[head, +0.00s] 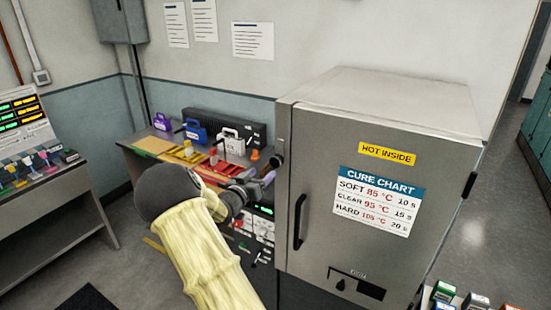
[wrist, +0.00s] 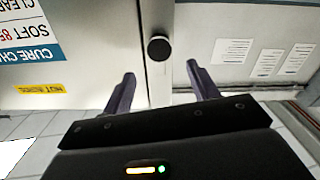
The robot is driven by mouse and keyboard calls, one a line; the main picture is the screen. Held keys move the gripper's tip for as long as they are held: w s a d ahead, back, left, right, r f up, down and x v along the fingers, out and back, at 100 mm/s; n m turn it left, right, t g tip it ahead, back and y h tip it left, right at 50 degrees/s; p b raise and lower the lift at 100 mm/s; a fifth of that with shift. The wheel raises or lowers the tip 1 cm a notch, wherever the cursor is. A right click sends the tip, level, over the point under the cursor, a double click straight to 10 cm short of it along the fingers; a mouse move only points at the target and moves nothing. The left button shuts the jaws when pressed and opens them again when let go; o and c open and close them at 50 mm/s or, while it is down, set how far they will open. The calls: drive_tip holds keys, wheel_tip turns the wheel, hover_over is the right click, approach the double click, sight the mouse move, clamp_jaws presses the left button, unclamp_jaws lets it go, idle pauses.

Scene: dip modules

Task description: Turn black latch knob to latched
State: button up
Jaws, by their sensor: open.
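The round black knob (wrist: 159,47) shows in the wrist view on the grey cabinet, by the edge between its front and side. It lies just beyond the gap between my fingertips, and I see no contact. In the head view a dark round end (head: 277,160) shows at the left side of the grey cabinet (head: 312,130); it seems to be this knob. My gripper (wrist: 161,72) is open and empty, with one finger on each side of the knob's line. In the head view my gripper (head: 262,183) is beside the cabinet's left edge, partly hidden by my arm.
A bench with purple, blue and white cases (head: 196,131) stands behind my arm. Another bench (head: 40,185) is at the left.

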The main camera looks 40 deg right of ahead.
sight(274, 162)
drive_tip(key=p+x, duration=0.3)
drive_tip(key=x, duration=0.5)
drive_tip(key=shift+w+d+r, duration=0.1)
drive_tip(key=shift+w+d, duration=0.05)
drive_tip(key=shift+d, duration=0.25)
drive_tip(key=shift+w+d, duration=0.25)
drive_tip(key=shift+d, duration=0.3)
clamp_jaws()
